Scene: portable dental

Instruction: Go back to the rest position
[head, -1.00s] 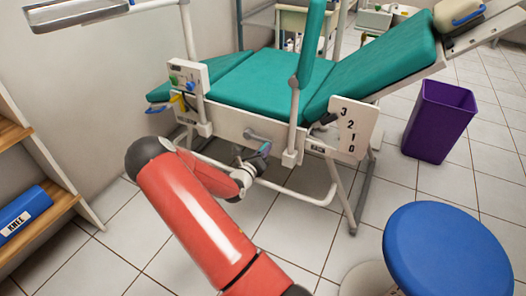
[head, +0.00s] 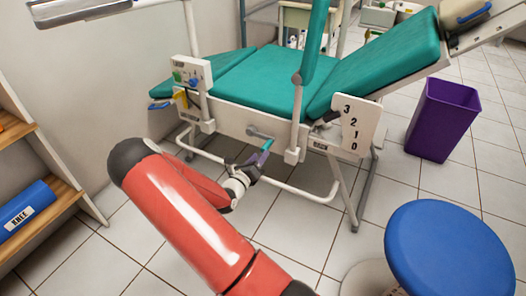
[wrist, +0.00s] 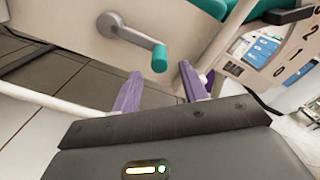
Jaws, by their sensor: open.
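My gripper (head: 256,164) is low beside the frame of the teal dental chair (head: 262,80), near the crank. In the wrist view my gripper (wrist: 160,88) shows two purple fingers spread apart with nothing between them. The grey crank (wrist: 130,33) with its teal knob (wrist: 160,60) sits on the pale side panel just beyond the fingers. The knob appears apart from both fingers. In the head view the crank (head: 260,133) shows just above the gripper. My red arm reaches from the bottom edge toward it.
A white board with numbers (head: 358,125) stands right of the crank. A white lower rail (head: 300,190) passes near my gripper. A blue stool (head: 448,250) and purple bin (head: 442,118) stand right. A wooden shelf (head: 62,197) stands left. Tiled floor is open between.

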